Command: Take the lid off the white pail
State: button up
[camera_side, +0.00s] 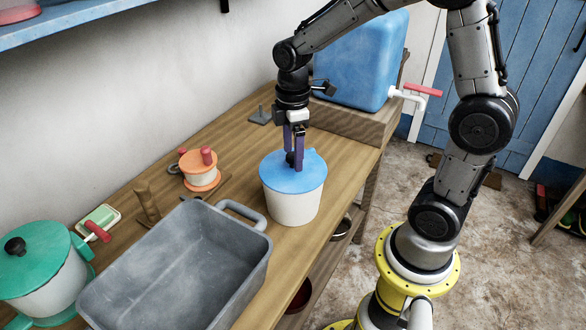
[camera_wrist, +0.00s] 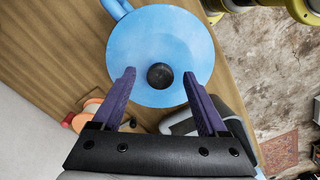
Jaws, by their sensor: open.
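The white pail (camera_side: 291,207) stands upright on the wooden bench. Its blue lid (camera_side: 306,178) sits on top and covers the mouth, and the lid also shows in the wrist view (camera_wrist: 188,50). A round black knob (camera_wrist: 160,76) is at the lid's middle. My gripper (camera_side: 295,163) points down over the lid, its purple fingers on either side of the knob in the side view. In the wrist view my gripper (camera_wrist: 158,85) is open, with a gap between each finger and the knob. Whether the fingertips touch the lid I cannot tell.
A grey basin (camera_side: 180,270) stands close in front of the pail. A blue water container (camera_side: 362,62) with a red-handled tap (camera_side: 420,90) stands behind. An orange-and-white spool-like object (camera_side: 199,170) and a green-lidded pot (camera_side: 45,265) are to the left.

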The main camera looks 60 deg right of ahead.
jog(key=shift+f, duration=0.85)
jog(key=shift+c, duration=0.2)
grip_shut()
